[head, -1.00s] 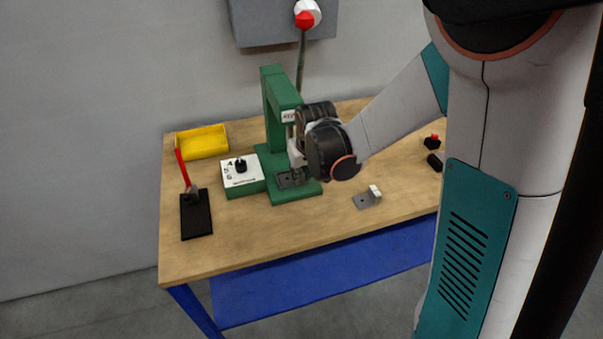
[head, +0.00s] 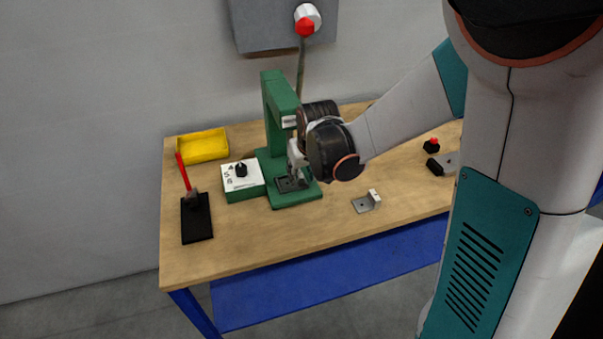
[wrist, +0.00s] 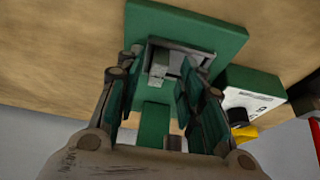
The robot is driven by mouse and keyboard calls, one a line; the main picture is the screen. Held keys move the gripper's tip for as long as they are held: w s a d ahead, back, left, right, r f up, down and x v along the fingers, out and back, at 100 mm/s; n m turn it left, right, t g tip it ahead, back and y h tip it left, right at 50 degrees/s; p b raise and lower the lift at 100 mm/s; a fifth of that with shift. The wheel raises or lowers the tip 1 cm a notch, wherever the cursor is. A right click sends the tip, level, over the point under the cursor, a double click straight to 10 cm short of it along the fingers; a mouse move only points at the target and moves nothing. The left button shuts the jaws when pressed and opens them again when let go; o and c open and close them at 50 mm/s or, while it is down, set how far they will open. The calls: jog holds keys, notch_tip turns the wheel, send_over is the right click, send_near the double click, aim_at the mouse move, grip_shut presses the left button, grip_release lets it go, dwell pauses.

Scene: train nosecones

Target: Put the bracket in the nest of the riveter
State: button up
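The green riveter (head: 279,95) stands on the wooden table, with its dark nest (head: 284,186) on the front base. In the wrist view the riveter base (wrist: 222,38) lies ahead, and the grey-rimmed nest (wrist: 180,43) sits between and beyond my fingers. A light grey piece (wrist: 158,72), which looks like a bracket, shows inside the nest; I cannot tell if it is fully seated. My gripper (wrist: 160,66) is open around it, with gaps showing beside the fingers. In the head view my gripper (head: 296,172) is low over the nest. Another grey bracket (head: 366,202) lies on the table to the right.
A white-topped control box (head: 243,178) adjoins the riveter's left side. A yellow bin (head: 203,145) and a red-handled tool on a black pad (head: 197,220) are farther left. Small black parts (head: 434,166) lie at the right. The table front is mostly clear.

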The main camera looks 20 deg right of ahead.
jog(key=p+v, duration=0.3)
jog(key=v, duration=0.7)
jog(key=s+r+t, duration=0.1)
jog(key=s+r, duration=0.3)
jog(key=s, duration=0.5)
jog(key=s+r+t, duration=0.1)
jog(key=s+r, duration=0.3)
jog(key=s, duration=0.5)
jog(key=shift+s+t, duration=0.3)
jog(key=shift+t, duration=0.1)
dwell(0.8)
